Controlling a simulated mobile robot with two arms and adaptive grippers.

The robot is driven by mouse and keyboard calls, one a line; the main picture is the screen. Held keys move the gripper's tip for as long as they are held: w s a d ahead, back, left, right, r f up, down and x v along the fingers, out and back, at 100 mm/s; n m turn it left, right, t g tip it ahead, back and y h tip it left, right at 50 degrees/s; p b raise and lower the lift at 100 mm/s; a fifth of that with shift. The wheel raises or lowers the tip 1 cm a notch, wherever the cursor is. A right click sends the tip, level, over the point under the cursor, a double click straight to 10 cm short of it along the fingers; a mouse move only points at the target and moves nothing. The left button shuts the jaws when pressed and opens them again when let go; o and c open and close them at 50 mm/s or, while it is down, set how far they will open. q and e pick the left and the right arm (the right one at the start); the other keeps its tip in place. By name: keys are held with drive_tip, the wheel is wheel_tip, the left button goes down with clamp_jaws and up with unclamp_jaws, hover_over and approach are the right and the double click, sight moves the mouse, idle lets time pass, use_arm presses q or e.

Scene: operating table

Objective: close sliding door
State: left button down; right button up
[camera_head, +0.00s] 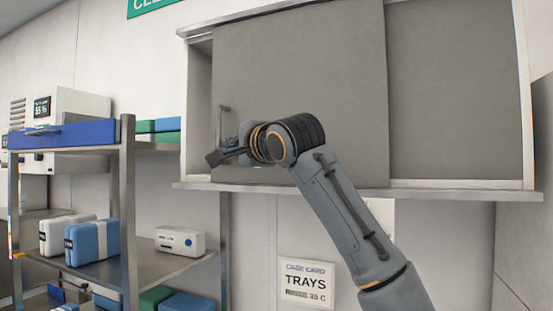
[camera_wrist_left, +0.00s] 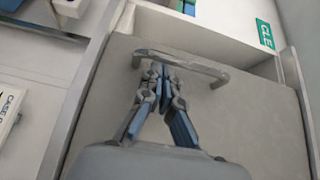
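The sliding door (camera_head: 300,70) is a large grey panel on a wall cabinet. A narrow open gap (camera_head: 199,110) shows between its left edge and the cabinet's left side. A bar handle (camera_head: 221,112) stands on the door near that edge, and it also shows in the left wrist view (camera_wrist_left: 200,66). My left gripper (camera_head: 216,157) is at the lower part of the handle. In the left wrist view its fingers (camera_wrist_left: 158,68) are drawn together, with their tips at the bar. The bar runs across both fingers; I cannot tell whether they touch it. My right gripper is out of view.
A second grey panel (camera_head: 455,90) fills the cabinet's right side. A ledge (camera_head: 440,190) runs below the doors. A metal rack (camera_head: 128,200) with a blue tray (camera_head: 62,134) and several boxes stands at left. A TRAYS card (camera_head: 306,284) hangs below.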

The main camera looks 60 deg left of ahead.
use_arm(q)
drive_tip(key=s+a+b, duration=0.1)
drive_tip(key=s+a, duration=0.5)
drive_tip(key=a, duration=0.3)
drive_tip(key=shift+s+r+b, duration=0.15)
drive_tip(key=shift+s+b, duration=0.2)
drive_tip(key=shift+b, duration=0.05)
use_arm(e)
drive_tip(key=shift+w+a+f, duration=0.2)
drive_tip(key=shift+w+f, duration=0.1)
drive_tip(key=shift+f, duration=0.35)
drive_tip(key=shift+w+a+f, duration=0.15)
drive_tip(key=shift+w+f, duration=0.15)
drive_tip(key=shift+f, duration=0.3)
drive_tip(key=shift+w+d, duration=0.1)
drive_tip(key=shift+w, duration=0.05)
